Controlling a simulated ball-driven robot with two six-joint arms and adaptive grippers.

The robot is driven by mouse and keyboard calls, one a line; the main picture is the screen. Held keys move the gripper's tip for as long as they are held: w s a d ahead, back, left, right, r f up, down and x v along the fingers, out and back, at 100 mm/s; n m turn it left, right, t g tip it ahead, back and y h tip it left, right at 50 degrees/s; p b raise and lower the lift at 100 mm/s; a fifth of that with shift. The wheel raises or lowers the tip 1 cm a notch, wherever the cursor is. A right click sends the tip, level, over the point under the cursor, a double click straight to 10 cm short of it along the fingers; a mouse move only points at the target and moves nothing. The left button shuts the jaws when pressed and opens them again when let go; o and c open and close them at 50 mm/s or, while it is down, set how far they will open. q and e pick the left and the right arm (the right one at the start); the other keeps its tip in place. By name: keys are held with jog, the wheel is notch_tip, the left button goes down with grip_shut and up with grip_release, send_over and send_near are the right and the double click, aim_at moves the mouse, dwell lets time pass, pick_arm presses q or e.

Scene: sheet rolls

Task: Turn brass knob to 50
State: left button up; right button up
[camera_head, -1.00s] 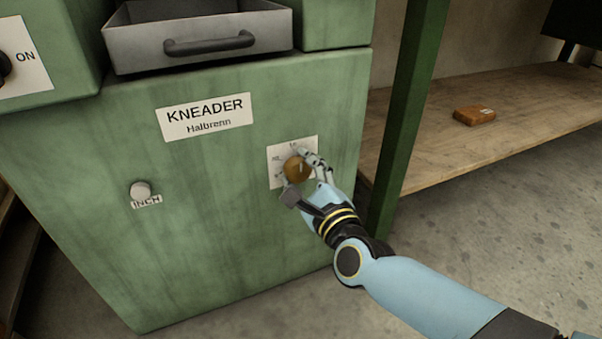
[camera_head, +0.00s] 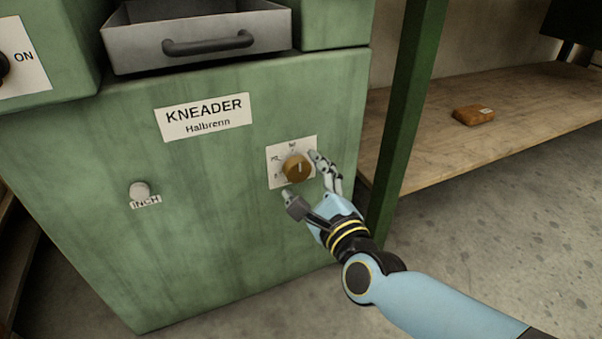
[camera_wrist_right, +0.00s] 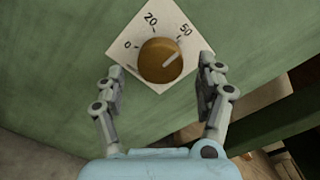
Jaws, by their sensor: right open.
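The brass knob (camera_head: 296,168) sits on a white dial plate (camera_head: 273,180) on the kneader's green front. The plate (camera_wrist_right: 119,50) shows 0, 20 and 50. My right gripper (camera_head: 303,177) is open, its fingers on either side of the knob and set back from it. In the right wrist view both fingers (camera_wrist_right: 161,70) stand clear of the knob with gaps. My left gripper is not in view.
A grey drawer (camera_head: 200,40) with a dark handle is above. A pale INCH button (camera_head: 140,190) is at left. A green post (camera_head: 405,120) stands close right of my right gripper. Behind it, a wooden shelf (camera_head: 420,165) holds a brown block (camera_head: 474,115).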

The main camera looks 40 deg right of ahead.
jog(key=v, duration=0.9)
jog(key=shift+s, duration=0.25)
jog(key=shift+a, duration=0.1)
